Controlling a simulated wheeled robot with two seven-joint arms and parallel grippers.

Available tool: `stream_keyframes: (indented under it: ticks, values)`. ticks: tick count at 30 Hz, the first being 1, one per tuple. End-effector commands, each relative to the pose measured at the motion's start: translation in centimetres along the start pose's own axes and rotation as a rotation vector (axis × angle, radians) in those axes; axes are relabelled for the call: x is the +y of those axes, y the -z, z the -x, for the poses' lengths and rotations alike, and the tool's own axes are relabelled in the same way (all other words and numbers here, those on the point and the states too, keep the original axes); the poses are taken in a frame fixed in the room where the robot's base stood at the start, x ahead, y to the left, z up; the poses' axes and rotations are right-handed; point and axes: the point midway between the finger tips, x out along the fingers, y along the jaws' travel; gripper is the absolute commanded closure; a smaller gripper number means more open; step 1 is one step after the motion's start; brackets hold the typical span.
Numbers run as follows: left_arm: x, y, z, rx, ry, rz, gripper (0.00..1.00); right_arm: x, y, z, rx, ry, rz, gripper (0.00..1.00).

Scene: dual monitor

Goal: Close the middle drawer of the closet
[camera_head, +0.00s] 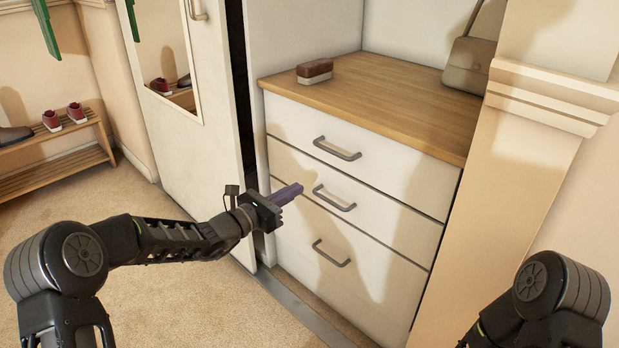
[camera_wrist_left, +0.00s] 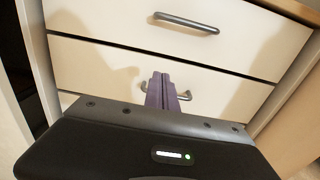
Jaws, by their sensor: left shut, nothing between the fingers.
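The closet's drawer unit has three white drawers, each with a grey bar handle. The middle drawer (camera_head: 390,220) looks flush or nearly flush with the fronts above and below; a small gap is hard to judge. Its handle (camera_head: 335,198) faces me. My left gripper (camera_head: 297,189) has its purple fingers shut and empty, pointing at the middle drawer front just left of the handle. In the left wrist view the fingers (camera_wrist_left: 162,90) overlap the middle handle (camera_wrist_left: 184,96); contact cannot be told. My right arm shows at lower right, but its gripper is out of view.
The top drawer (camera_head: 300,125) and bottom drawer (camera_head: 365,275) look closed. A white sliding door (camera_head: 190,120) stands left of the drawers. A shoe rack (camera_head: 55,165) is at far left.

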Motion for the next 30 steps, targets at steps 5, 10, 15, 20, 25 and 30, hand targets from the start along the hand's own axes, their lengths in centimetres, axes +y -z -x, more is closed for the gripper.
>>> stream_keyframes:
  ticks: [5, 10, 15, 20, 25, 30]
  values:
    - [0.0, -0.1, 2.5, 0.001, 0.0, 0.001, 1.0, -0.3, -0.1, 0.9, -0.004, 0.0, 0.0, 0.31]
    - [0.0, 0.1, 3.2, 0.001, 0.0, 0.001, 1.0, -0.3, -0.1, 1.0, -0.005, 0.0, 0.0, 0.31]
    - [0.0, 0.1, 3.2, 0.001, 0.001, 0.0, 1.0, -0.3, -0.1, 0.9, -0.005, 0.0, 0.0, 0.31]
    - [0.1, 0.4, 3.2, 0.012, -0.003, -0.012, 1.0, -0.3, -0.1, 0.9, -0.006, 0.0, 0.0, 0.31]
    - [-1.2, 4.3, 3.6, 0.16, 0.041, -0.12, 1.0, -0.3, -0.1, 0.9, -0.006, 0.0, 0.0, 0.31]
    - [-5.1, 13.2, 6.8, 0.436, 0.196, -0.328, 1.0, -0.3, -0.1, 0.9, -0.006, 0.0, 0.0, 0.31]
